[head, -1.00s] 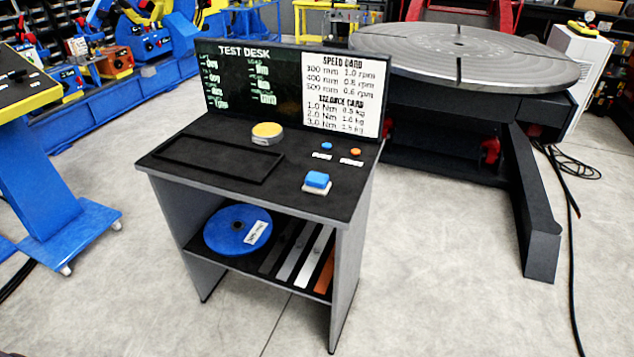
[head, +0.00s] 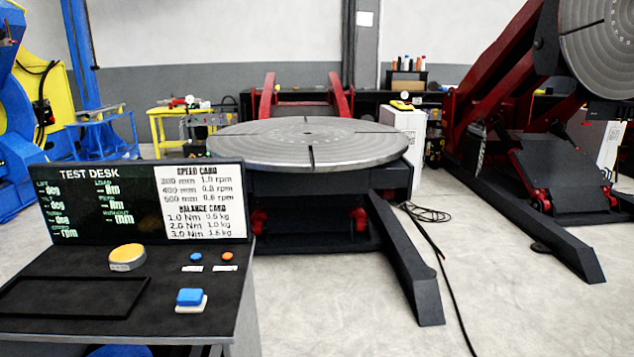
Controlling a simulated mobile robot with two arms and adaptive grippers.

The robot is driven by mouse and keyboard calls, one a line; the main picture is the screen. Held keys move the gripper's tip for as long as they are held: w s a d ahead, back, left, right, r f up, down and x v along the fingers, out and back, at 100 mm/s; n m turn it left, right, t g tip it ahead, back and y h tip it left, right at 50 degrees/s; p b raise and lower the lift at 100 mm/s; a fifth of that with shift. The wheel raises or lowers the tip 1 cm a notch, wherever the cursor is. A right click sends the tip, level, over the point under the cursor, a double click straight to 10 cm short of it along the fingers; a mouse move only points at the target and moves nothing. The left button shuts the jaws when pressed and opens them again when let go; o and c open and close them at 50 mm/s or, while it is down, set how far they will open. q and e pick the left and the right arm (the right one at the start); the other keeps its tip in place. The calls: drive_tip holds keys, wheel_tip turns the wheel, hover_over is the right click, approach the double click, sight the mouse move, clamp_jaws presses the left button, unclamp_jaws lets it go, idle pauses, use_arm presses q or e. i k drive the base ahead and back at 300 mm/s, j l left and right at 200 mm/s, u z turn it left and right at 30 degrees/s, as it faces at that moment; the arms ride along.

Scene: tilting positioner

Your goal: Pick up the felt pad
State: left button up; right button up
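I cannot say for sure which thing is the felt pad. On the black top of the test desk (head: 60,262) sit a small blue block on a white base (head: 190,299), at the front right, and a round yellow-topped disc (head: 127,257) near the display board. A shallow black-rimmed tray area (head: 72,296) at the left looks empty. Neither of my grippers shows in the head view.
A blue and an orange button sit on the desk top. A large round grey turntable (head: 305,142) on a black base stands behind, with a dark leg (head: 405,262) reaching forward. A black cable (head: 437,255) lies on the floor. Open concrete floor is at the right.

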sight(188, 300)
drive_tip(key=i+l+u, duration=0.35)
drive_tip(key=i+l, duration=0.25)
drive_tip(key=i+l+u, duration=0.2)
drive_tip(key=l, duration=0.3)
drive_tip(key=i+l+u, duration=0.2)
drive_tip(key=i+l, duration=0.15)
drive_tip(key=l, duration=0.1)
